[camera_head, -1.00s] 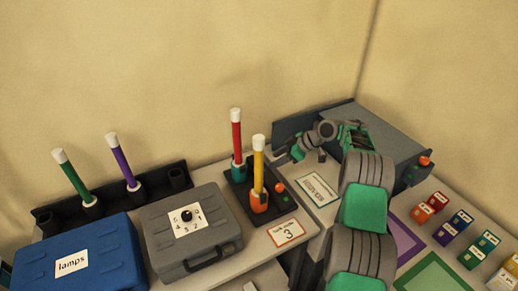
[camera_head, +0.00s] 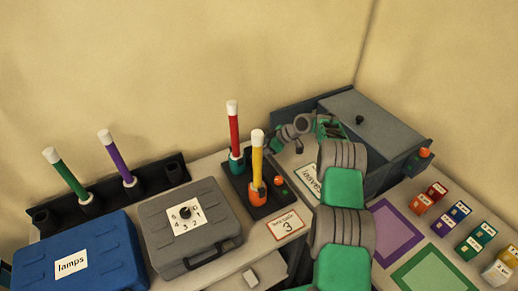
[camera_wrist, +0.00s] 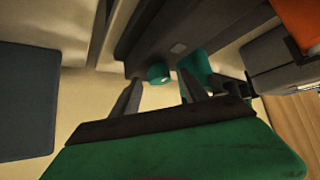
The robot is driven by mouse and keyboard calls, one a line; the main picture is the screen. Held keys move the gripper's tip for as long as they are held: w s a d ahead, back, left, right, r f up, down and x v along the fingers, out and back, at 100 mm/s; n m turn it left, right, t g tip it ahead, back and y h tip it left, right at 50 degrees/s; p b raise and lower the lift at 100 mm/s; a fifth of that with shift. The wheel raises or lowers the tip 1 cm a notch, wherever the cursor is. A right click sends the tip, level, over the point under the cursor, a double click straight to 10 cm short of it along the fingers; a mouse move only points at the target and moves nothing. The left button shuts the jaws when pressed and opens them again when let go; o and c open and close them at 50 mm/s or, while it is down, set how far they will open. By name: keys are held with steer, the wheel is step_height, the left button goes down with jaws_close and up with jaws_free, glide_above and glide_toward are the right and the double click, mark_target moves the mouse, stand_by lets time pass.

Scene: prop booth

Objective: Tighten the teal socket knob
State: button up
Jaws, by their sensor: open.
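The teal socket (camera_head: 237,163) stands on a dark base and holds an upright red stick with a white tip (camera_head: 233,125). In the wrist view a small round teal knob (camera_wrist: 159,73) shows just past and between my fingers, with the larger teal socket body (camera_wrist: 196,68) to its right. My gripper (camera_head: 280,140) is to the right of the teal socket in the head view. In the wrist view my gripper (camera_wrist: 160,85) is open, with its two dark fingers pointing toward the knob. I see no clear contact with the knob.
An orange socket (camera_head: 257,197) with a yellow stick stands in front of the teal one, on the same base (camera_head: 270,207). A card (camera_head: 286,226) marked 3 lies in front. A grey case (camera_head: 155,215) sits left, a grey box (camera_head: 375,130) behind right.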

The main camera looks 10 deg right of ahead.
steer(key=shift+c, duration=0.3)
jaws_close()
steer(key=shift+s+f+m+t+b, duration=0.1)
steer(key=shift+m+t+b, duration=0.25)
steer(key=shift+b, duration=0.3)
steer(key=m+b, duration=0.1)
steer(key=m+t+h+b, duration=0.2)
steer(key=b, duration=0.1)
steer(key=shift+s+a+f+m, duration=0.15)
steer(key=shift+a+f+m, duration=0.05)
steer(key=shift+a+m, duration=0.05)
steer(key=m+h+b, duration=0.1)
steer(key=m+t+h+b, duration=0.1)
steer(key=m+b, duration=0.1)
steer(key=shift+s+a+t, duration=0.1)
steer(key=shift+a+t, duration=0.05)
steer(key=shift+t, duration=0.1)
steer(key=shift+r+m+t+h+b, duration=0.2)
steer(key=shift+m+t+h+b, duration=0.1)
steer(key=shift+m+h+b, duration=1.05)
steer(key=shift+m, duration=0.35)
steer(key=shift+o, duration=0.3)
jaws_free()
steer(key=shift+r, duration=0.1)
